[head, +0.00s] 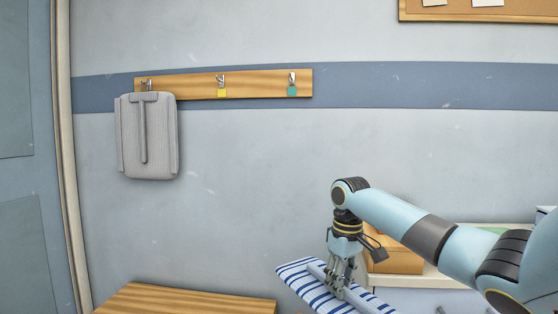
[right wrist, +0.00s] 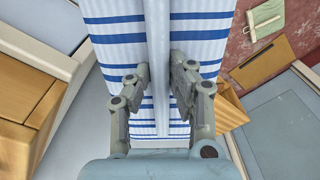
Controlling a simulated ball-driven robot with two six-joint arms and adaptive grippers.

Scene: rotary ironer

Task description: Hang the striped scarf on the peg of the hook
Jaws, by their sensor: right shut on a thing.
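The striped scarf (head: 296,272) is white with blue stripes and shows at the bottom of the head view. It also fills the upper middle of the right wrist view (right wrist: 110,35). My right gripper (head: 341,285) is shut on the scarf, and its fingers (right wrist: 160,80) stand on either side of a raised pale strip along the scarf's middle. On the wall, a wooden rail (head: 190,85) carries metal hooks. The middle hook (head: 221,80) has a yellow tag below it, and the right hook (head: 292,78) has a teal tag. Both are bare. My left gripper is not in view.
A grey bag-like thing (head: 148,140) hangs from the rail's left hook. A wooden bench top (head: 190,300) is at the bottom left. A wooden box (head: 398,258) stands on a pale shelf behind my right arm. The wall below the middle and right hooks is clear.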

